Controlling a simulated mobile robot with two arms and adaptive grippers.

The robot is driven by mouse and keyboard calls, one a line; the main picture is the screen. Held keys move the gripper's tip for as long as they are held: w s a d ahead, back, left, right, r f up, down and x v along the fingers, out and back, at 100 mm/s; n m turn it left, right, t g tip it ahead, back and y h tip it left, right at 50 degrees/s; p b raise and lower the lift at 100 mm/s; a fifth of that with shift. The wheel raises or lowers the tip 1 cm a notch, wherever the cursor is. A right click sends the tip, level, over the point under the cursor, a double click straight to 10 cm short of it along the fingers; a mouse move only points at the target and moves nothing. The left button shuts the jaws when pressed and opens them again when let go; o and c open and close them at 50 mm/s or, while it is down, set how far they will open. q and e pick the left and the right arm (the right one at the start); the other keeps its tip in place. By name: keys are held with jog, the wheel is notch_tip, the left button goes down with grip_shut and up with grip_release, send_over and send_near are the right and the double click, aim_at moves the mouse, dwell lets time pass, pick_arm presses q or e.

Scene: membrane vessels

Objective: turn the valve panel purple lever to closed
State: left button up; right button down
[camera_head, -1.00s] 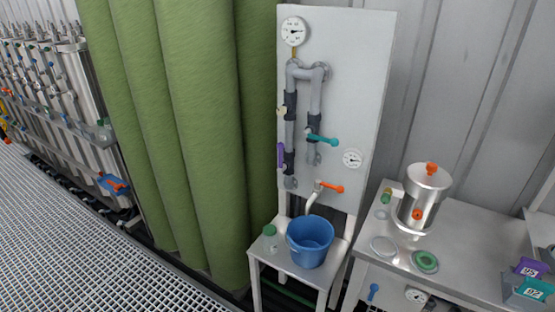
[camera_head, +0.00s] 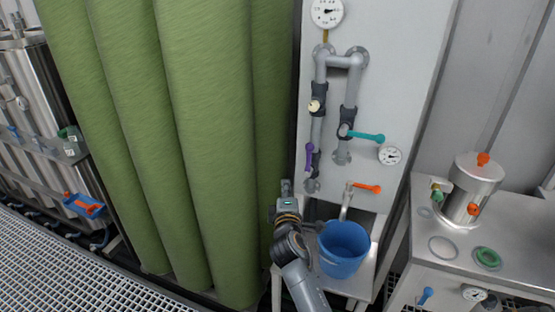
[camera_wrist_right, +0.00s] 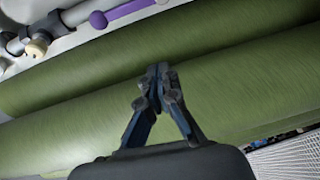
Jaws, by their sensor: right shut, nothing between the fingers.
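The valve panel (camera_head: 405,60) is a pale upright board with grey pipes. Its purple lever (camera_head: 308,157) hangs roughly upright beside the lower part of the left pipe, nearly in line with it. In the right wrist view the purple lever (camera_wrist_right: 128,9) shows at the top edge, with its round end to the left. My right gripper (camera_head: 286,186) is below and left of the lever, apart from it. In the right wrist view the right gripper's fingers (camera_wrist_right: 158,72) meet at the tips, shut and empty, in front of the green column. My left gripper is not in view.
A teal lever (camera_head: 366,137), an orange lever (camera_head: 367,188) and a cream knob (camera_head: 316,106) are also on the panel. A blue bucket (camera_head: 343,250) stands below. Tall green columns (camera_head: 205,130) stand close on the left. A steel vessel (camera_head: 472,188) is at right.

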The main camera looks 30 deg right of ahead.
aim_at(309, 161)
jog(key=w+d+r, duration=0.3)
jog(key=w+d, duration=0.3)
jog(key=w, duration=0.3)
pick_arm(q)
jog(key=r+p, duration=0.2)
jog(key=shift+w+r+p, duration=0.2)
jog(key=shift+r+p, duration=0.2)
pick_arm(e)
jog(key=shift+h, duration=0.4)
jog(key=s+d, duration=0.2)
jog(key=s, duration=0.1)
jog(key=shift+s+d, duration=0.3)
